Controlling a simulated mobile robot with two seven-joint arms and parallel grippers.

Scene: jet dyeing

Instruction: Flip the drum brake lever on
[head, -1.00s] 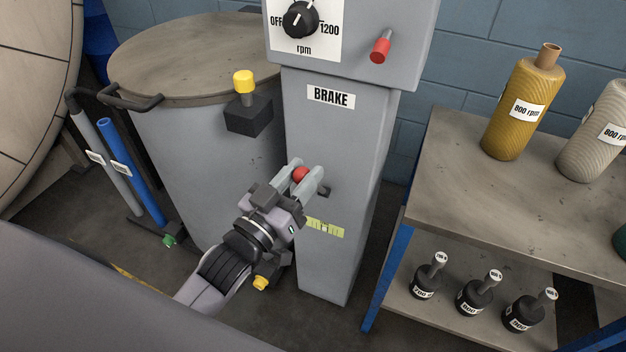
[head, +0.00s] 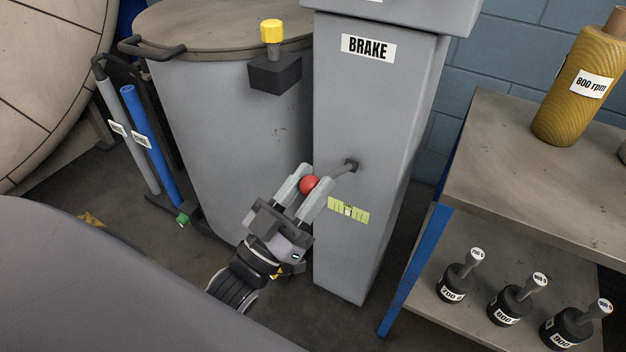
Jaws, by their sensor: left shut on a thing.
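The brake lever has a red ball knob (head: 309,184) and a grey shaft (head: 341,169). The shaft runs from a dark pivot on the front of the grey pedestal (head: 375,125), below the BRAKE label (head: 368,48), out to the left and slightly down to the knob. My left gripper (head: 313,181) is shut on the red knob, with one finger on each side of it. A yellow-green scale plate (head: 348,209) sits on the pedestal below the lever. My right gripper is not in view.
A lidded grey drum (head: 225,140) stands left of the pedestal, with a yellow-topped black box (head: 275,74) close by. Blue and grey tubes (head: 150,145) stand further left. A shelf table (head: 540,185) at right holds a yarn cone (head: 576,90) and several black weights (head: 455,285).

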